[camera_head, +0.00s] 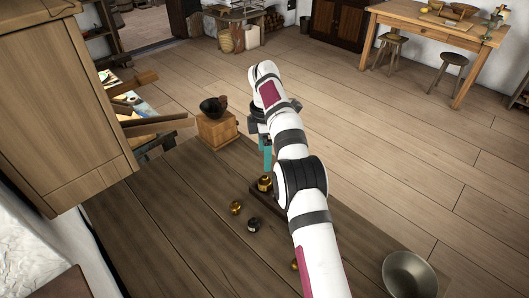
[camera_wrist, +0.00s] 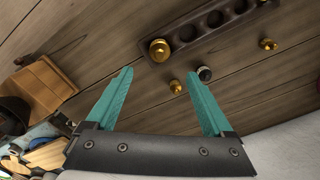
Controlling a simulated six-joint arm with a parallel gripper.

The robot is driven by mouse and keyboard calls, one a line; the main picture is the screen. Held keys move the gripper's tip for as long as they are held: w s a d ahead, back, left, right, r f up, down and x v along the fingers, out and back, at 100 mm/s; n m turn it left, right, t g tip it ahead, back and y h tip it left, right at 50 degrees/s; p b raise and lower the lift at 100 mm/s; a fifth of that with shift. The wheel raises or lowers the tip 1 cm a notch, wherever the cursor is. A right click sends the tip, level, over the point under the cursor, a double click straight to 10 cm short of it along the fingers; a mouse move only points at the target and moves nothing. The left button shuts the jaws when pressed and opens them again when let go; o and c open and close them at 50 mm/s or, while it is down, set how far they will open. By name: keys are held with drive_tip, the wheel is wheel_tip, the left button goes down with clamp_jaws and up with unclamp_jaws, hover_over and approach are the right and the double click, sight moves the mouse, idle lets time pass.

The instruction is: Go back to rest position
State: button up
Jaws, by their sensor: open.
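My gripper (camera_head: 266,156) hangs over the dark wooden table (camera_head: 165,225) in the head view, partly hidden behind my white arm. In the wrist view its two teal fingers (camera_wrist: 158,76) are spread wide with nothing between them. A dark wooden block with round holes (camera_wrist: 240,14) lies beyond the fingertips. A brass weight (camera_wrist: 160,50) sits at one end of this block; it also shows in the head view (camera_head: 264,183). A smaller brass weight (camera_head: 235,207) and a dark-sided weight (camera_head: 254,226) stand loose on the table. My arm hides much of the block in the head view.
A wooden box grinder with a dark bowl top (camera_head: 216,128) stands at the table's far edge, near my gripper. A metal bowl (camera_head: 410,274) is at the lower right. A wooden cabinet (camera_head: 62,105) rises on the left. The table's left front is clear.

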idle(0.4)
drive_tip(key=s+d+r+m+y, duration=0.1)
drive_tip(key=s+d+r+m, duration=0.2)
drive_tip(key=s+r+m, duration=0.55)
drive_tip(key=s+d+r+m, duration=0.3)
drive_tip(key=s+r+m, duration=0.25)
drive_tip(key=s, duration=0.65)
drive_tip(key=s+f+m, duration=0.2)
drive_tip(key=s+m, duration=0.2)
drive_tip(key=s, duration=0.3)
drive_tip(key=s+f+m, duration=0.3)
drive_tip(key=s+m, duration=0.1)
drive_tip(key=s, duration=0.4)
drive_tip(key=s+d+f+m, duration=0.1)
drive_tip(key=s+f+m, duration=0.1)
drive_tip(key=s, duration=0.5)
drive_tip(key=shift+s+f+m+y, duration=0.15)
drive_tip(key=shift+f+m+y, duration=0.2)
drive_tip(key=shift+m, duration=0.55)
